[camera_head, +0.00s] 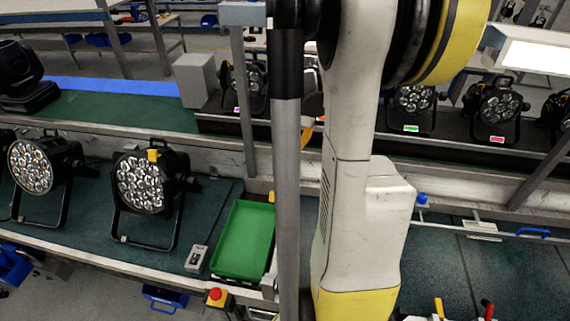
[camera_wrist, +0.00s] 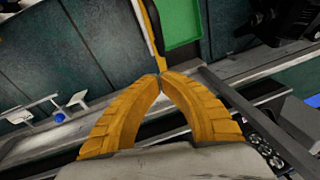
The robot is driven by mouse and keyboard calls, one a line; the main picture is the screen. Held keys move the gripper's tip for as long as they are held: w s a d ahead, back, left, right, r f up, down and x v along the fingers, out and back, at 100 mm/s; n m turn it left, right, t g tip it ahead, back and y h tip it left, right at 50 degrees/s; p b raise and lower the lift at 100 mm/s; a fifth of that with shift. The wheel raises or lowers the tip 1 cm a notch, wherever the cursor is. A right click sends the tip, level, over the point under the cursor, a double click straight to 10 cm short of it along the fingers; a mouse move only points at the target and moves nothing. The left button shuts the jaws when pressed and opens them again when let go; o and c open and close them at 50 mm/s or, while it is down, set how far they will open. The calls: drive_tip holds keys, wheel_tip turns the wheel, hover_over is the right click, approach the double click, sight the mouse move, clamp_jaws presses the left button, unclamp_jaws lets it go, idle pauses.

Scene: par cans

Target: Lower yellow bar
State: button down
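The yellow bar (camera_wrist: 153,32) is a thin strip in the wrist view. It runs from the top edge down to my fingertips, beside the green tray (camera_wrist: 180,22). My gripper (camera_wrist: 161,77) has its yellow fingers brought together at the tips, right at the bar's near end. I cannot tell whether they touch it. In the head view, my gripper (camera_head: 306,138) is mostly hidden behind my column and arm. A small yellow piece (camera_head: 271,196) shows beside the green tray (camera_head: 243,240) there. The rest of the bar is hidden.
Two par cans (camera_head: 142,183) (camera_head: 35,168) stand on the bench left of the tray. More lamps (camera_head: 413,105) stand on the back conveyor. A red button (camera_head: 215,293) sits at the front edge. A rail with blue handles (camera_head: 533,232) lies to the right.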

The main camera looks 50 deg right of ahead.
drive_tip(key=shift+a+f, duration=0.4)
drive_tip(key=shift+f, duration=0.45)
drive_tip(key=shift+a+f, duration=0.45)
drive_tip(key=shift+f, duration=0.4)
drive_tip(key=shift+a+f, duration=0.4)
drive_tip(key=shift+f, duration=0.45)
drive_tip(key=s+a+f+h+b, duration=0.1)
drive_tip(key=s+a+f+b, duration=0.1)
drive_tip(key=a+f+b, duration=0.2)
drive_tip(key=s+a+f+t+h+b, duration=0.1)
drive_tip(key=a+f+b, duration=0.3)
drive_tip(key=f+b, duration=0.5)
drive_tip(key=s+a+f+b, duration=0.3)
drive_tip(key=a+f+b, duration=0.1)
drive_tip(key=f+b, duration=0.3)
drive_tip(key=shift+f+t+h, duration=0.3)
drive_tip(key=shift+f+h, duration=0.1)
drive_tip(key=shift+f, duration=0.55)
drive_tip(key=shift+s+d, duration=0.1)
